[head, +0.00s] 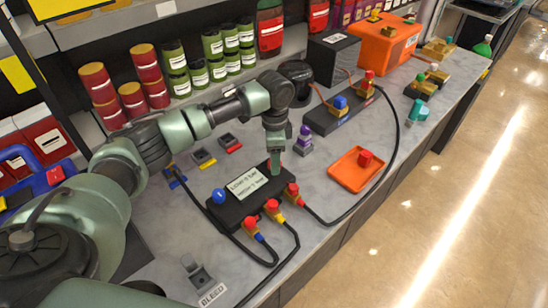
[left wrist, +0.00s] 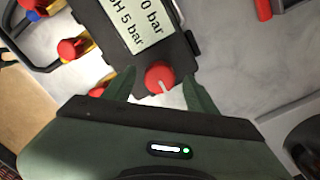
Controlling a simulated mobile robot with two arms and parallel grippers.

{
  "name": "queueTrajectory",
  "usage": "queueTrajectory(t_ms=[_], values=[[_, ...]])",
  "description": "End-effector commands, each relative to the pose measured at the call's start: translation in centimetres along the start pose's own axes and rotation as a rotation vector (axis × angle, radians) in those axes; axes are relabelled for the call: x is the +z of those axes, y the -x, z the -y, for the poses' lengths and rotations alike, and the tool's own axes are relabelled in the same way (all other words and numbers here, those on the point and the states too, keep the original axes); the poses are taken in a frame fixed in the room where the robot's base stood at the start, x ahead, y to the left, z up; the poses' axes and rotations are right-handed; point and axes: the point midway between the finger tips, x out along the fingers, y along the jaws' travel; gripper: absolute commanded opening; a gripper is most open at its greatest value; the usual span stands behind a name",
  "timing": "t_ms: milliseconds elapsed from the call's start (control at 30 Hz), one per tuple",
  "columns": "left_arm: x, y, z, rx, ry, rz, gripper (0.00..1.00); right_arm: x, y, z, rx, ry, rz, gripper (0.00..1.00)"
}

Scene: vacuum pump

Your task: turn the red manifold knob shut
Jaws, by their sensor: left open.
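The black manifold block (head: 240,212) lies on the grey bench, with a white label plate on top and a blue knob (head: 219,196) at its left end. The red manifold knob (left wrist: 160,74) shows in the left wrist view at the near end of the block, with a white pointer line slanting to the lower right. My left gripper (head: 274,170) points down over the block's far right end. Its open fingers (left wrist: 160,90) stand either side of the red knob, apart from it. In the head view the gripper mostly hides this knob. My right gripper is out of view.
Red-topped hose fittings (head: 272,206) with black hoses line the block's front. An orange tray (head: 352,172) with a red piece lies to the right. A purple stacked piece (head: 303,138) and a black valve strip (head: 340,112) stand behind. Red and green cans line the back.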

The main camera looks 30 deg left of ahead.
Motion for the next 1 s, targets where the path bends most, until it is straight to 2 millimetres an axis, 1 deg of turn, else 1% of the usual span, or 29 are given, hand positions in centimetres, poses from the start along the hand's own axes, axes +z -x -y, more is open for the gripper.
queueTrajectory(t_ms=[133,367,400,467,500,567,600,833,1000], values=[[0.0,-1.0,-0.1,0.001,-0.001,0.001,0.57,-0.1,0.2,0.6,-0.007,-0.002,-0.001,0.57],[0.0,-1.1,-0.1,0.000,-0.001,0.000,0.57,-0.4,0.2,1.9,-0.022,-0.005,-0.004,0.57],[0.0,-1.1,-0.1,0.000,-0.001,0.000,0.55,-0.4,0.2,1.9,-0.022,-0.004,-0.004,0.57],[0.0,-1.1,-0.1,0.000,-0.001,0.000,0.38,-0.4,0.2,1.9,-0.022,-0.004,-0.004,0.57],[0.0,-1.1,-0.1,0.000,-0.001,0.000,0.27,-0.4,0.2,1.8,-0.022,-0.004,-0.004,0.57],[0.0,-1.1,-0.1,0.000,-0.001,0.000,0.10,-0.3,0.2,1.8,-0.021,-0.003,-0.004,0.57],[0.0,-1.1,-0.1,0.000,-0.001,0.000,0.00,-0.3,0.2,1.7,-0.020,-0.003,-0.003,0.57],[0.0,-1.0,-0.1,0.001,-0.013,0.000,0.00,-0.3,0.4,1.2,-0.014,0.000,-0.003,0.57],[-0.1,-0.9,-0.1,0.002,-0.068,-0.001,0.00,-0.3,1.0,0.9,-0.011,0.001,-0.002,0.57]])
